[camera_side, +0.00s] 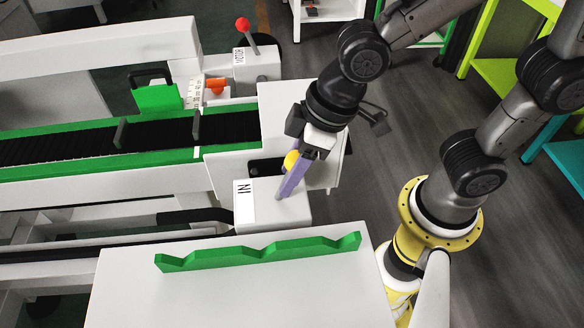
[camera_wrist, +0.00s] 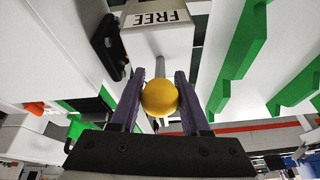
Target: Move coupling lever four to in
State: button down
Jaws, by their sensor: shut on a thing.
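The coupling lever has a yellow ball knob (camera_side: 291,160) and stands on a white box (camera_side: 290,212) with an "IN" label (camera_side: 244,203) on its left side. My gripper (camera_side: 288,183) has purple fingers and is shut on the yellow knob. In the side view, the fingers hide most of the lever's rod. In the wrist view, the knob (camera_wrist: 160,97) sits between the two fingers, and the grey rod (camera_wrist: 160,67) runs up behind it. A "FREE" label (camera_wrist: 158,17) shows upside down on the box beyond it. The lever's number is not readable.
A conveyor with green rails (camera_side: 100,169) lies to the left. A red-knobbed lever (camera_side: 243,25) stands farther back. A green notched rack (camera_side: 260,252) on a white surface (camera_side: 240,297) lies in front of the lever box. An orange object (camera_side: 215,84) sits behind the conveyor.

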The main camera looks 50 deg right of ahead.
jog(key=w+a+g+h, duration=0.2)
jog(key=shift+w+r+g+h, duration=0.1)
jog(key=shift+r+g+h, duration=0.15)
jog(key=shift+g+h, duration=0.05)
jog(key=shift+w+a+f+g+h, duration=0.2)
jog(key=shift+w+a+g+h, duration=0.6)
jog(key=shift+g+h, duration=0.4)
jog(key=shift+c, duration=2.2)
grip_release()
jog(key=v, duration=1.3)
jog(key=shift+r, duration=0.35)
jog(key=shift+w, duration=0.15)
